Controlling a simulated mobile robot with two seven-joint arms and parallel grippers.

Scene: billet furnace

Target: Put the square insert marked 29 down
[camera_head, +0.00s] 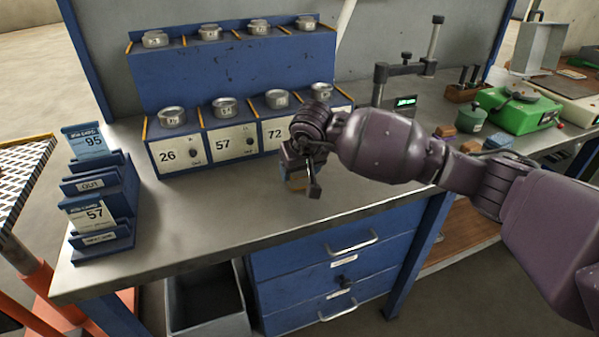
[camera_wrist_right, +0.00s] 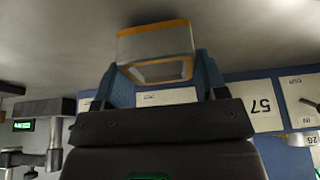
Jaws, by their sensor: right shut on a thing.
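My right gripper (camera_head: 298,176) is over the worktop in front of the drawer rack. In the right wrist view, my right gripper (camera_wrist_right: 162,82) has its two blue fingers shut on the sides of a square insert (camera_wrist_right: 155,42). The insert is pale grey with orange edges and a hollow, open face. No number shows on it. My left gripper is out of view.
The blue rack (camera_head: 235,75) holds round metal pieces on two levels, with labels 26, 57 and 72 on the lower fronts. A blue card holder (camera_head: 105,205) stands at the left. A dark fixture (camera_head: 380,85) and a green scale (camera_head: 520,108) stand right. The front worktop is clear.

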